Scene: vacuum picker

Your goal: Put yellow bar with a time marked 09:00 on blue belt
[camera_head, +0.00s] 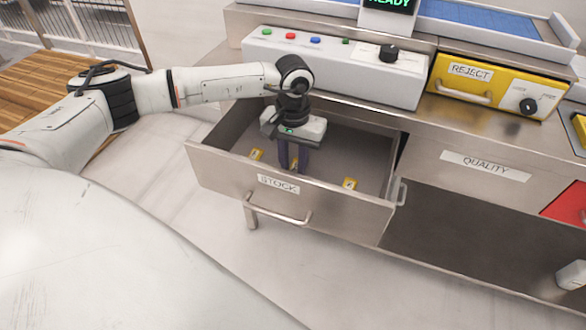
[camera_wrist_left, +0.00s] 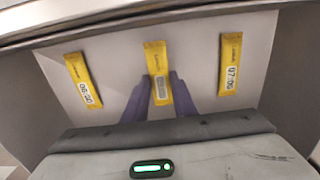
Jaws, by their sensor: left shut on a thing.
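Three yellow bars lie in the open stock drawer (camera_head: 225,185). The middle bar (camera_wrist_left: 156,60) has a label too blurred to read surely. The blue belt (camera_head: 480,20) runs along the top of the bench, at the back. My right gripper is not in view.
A white control box (camera_head: 335,65) with coloured buttons and a knob stands behind the drawer, below a READY display (camera_head: 388,5). A yellow reject drawer (camera_head: 495,85) is to the right. The drawer walls surround my gripper.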

